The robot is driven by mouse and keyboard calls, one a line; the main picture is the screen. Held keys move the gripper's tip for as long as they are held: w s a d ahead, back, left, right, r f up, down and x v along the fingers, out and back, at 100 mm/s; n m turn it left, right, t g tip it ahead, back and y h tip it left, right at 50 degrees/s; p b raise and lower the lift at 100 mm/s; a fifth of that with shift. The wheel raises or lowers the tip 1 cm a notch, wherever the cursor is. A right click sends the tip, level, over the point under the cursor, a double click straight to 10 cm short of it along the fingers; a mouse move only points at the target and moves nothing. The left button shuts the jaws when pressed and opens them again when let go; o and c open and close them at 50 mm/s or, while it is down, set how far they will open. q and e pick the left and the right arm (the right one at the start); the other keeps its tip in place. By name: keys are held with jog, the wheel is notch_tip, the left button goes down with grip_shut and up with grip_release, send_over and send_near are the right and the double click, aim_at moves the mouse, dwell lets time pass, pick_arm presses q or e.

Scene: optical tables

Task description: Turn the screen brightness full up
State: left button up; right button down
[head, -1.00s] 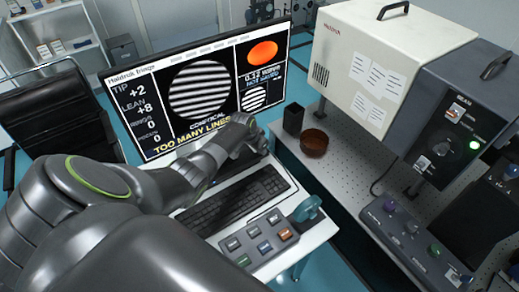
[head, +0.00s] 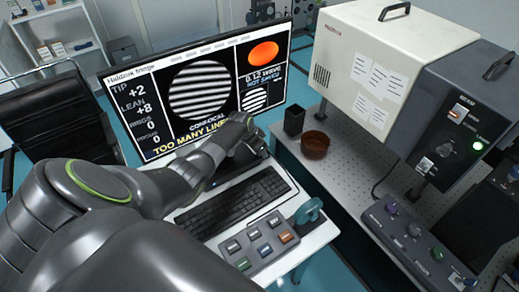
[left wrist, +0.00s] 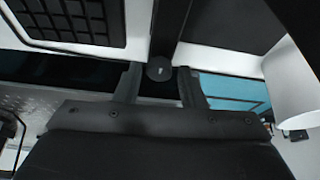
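The monitor (head: 165,60) stands on the white desk, its screen lit with striped circles and the words "TOO MANY LINE...", the end covered by my arm. My left gripper (head: 245,158) is by the monitor's lower right edge, partly hidden by its own wrist. In the left wrist view, a small round dark knob (left wrist: 159,70) with a tiny light mark shows between the fingertips of my left gripper (left wrist: 160,80). The fingers are apart, with a gap on both sides of the knob. I cannot tell how deep the knob sits between them. My right gripper is not in view.
A keyboard (head: 235,203), a button box (head: 258,246) and a teal object (head: 308,211) lie on the desk. To the right, an optical table holds a brown bowl (head: 315,146), a black cup (head: 294,120) and a large instrument (head: 385,60). A black chair (head: 55,120) stands left.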

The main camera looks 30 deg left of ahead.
pick_arm(q)
jog(key=shift+o, duration=0.7)
jog(key=shift+s+a+r, duration=0.1)
jog(key=shift+s+r, duration=0.1)
jog(key=shift+r, duration=0.3)
jog(key=s+a, duration=0.1)
jog(key=s, duration=0.2)
jog(key=s+a+b, duration=0.1)
jog(key=s, duration=0.3)
jog(key=s+a+b, duration=0.1)
jog(key=s, duration=0.3)
jog(key=shift+s+a, duration=0.25)
jog(key=shift+a, duration=0.1)
jog(key=shift+d, duration=0.1)
